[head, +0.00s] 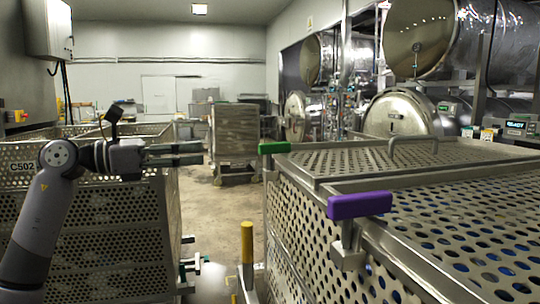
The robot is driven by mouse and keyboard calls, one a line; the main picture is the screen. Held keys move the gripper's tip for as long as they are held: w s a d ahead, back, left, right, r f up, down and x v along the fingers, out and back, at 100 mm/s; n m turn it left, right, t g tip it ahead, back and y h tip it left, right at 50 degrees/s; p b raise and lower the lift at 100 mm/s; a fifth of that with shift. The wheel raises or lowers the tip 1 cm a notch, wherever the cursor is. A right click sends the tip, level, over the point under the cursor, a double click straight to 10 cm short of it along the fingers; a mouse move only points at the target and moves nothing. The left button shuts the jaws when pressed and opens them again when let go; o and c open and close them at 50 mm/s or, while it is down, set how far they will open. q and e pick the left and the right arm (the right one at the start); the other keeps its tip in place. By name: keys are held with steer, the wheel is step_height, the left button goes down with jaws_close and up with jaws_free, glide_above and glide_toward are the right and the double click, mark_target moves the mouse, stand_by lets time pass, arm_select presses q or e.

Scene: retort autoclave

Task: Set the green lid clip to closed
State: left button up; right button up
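The green lid clip (274,147) is a short block at the far left corner of the perforated metal basket on the right, beside its lid (400,155). It lies about level, and I cannot tell from here whether it is latched. My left gripper (202,153) points right toward the clip in the picture, with clear space between them. Its two dark fingers run parallel with a gap between them, and nothing is held. My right gripper is not in view.
A purple clip (359,205) sits on the near edge of the same basket. A lid handle (413,149) rises from the top. Another perforated basket (95,235) stands behind my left arm. A yellow post (247,243) stands in the aisle. Floor (222,215) shows between the baskets.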

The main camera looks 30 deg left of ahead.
mark_target(261, 144)
arm_select(q)
steer(key=p+x, duration=0.4)
steer(key=x, duration=0.3)
steer(key=p+x, duration=0.4)
steer(key=x, duration=0.4)
steer(key=shift+w+d+r, duration=0.2)
steer(key=shift+r, duration=0.05)
steer(key=shift+w+d+f+p, duration=0.2)
steer(key=shift+w+d+p, duration=0.1)
steer(key=shift+w+p, duration=0.15)
steer(key=shift+c, duration=0.4)
jaws_close()
